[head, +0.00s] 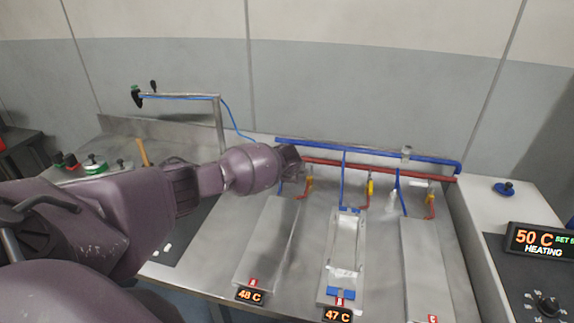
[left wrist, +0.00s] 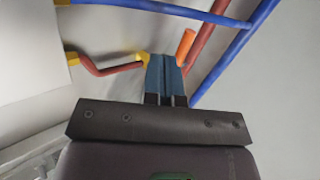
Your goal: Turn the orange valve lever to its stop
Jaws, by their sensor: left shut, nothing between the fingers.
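In the left wrist view the orange lever (left wrist: 186,46) stands up at a slant, just right of my left gripper's fingertips. My left gripper (left wrist: 165,70) has its blue fingers together with nothing between them. The fingers sit between the orange lever and a yellow valve fitting (left wrist: 142,58); I cannot tell whether they touch the lever. In the head view my left gripper (head: 298,165) reaches to the pipes behind the left plate, above an orange-yellow fitting (head: 309,184). The arm and gripper hide part of that valve. My right gripper is not in view.
A blue pipe (head: 375,150) and a red pipe (head: 380,170) run along the back wall. Metal plates stand in front, the left plate (head: 267,245) with a 48 C display (head: 250,296). More valves (head: 370,187) hang to the right. A heating panel (head: 541,240) is far right.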

